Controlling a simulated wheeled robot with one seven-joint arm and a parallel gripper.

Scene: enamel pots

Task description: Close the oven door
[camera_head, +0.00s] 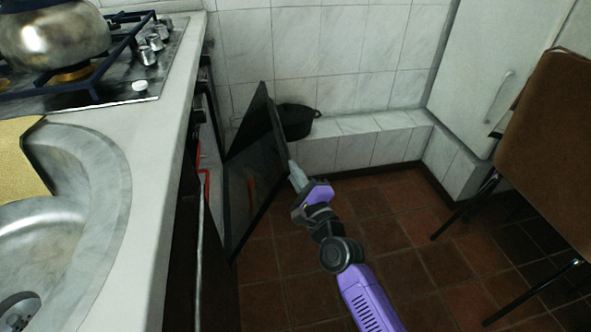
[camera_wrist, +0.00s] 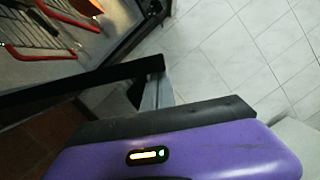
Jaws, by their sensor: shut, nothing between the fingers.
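The oven door (camera_head: 252,178) is a dark glass panel standing partly open, tilted away from the oven front below the counter. My gripper (camera_head: 294,170) is shut and empty at the door's outer side, near its right edge. I cannot tell whether the fingertips touch it. In the wrist view, the door's black edge (camera_wrist: 75,84) runs across the left, and my gripper's grey fingers (camera_wrist: 157,92) sit at its end. The oven's opening shows red-edged racks (camera_wrist: 45,50), which also show as a red strip in the head view (camera_head: 204,185).
A stove (camera_head: 100,90) with a metal pot (camera_head: 55,38) and a sink (camera_head: 75,170) lie on the counter at left. A black pot (camera_head: 297,120) stands on a tiled ledge behind the door. A brown chair (camera_head: 545,140) stands at right. The tiled floor between is clear.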

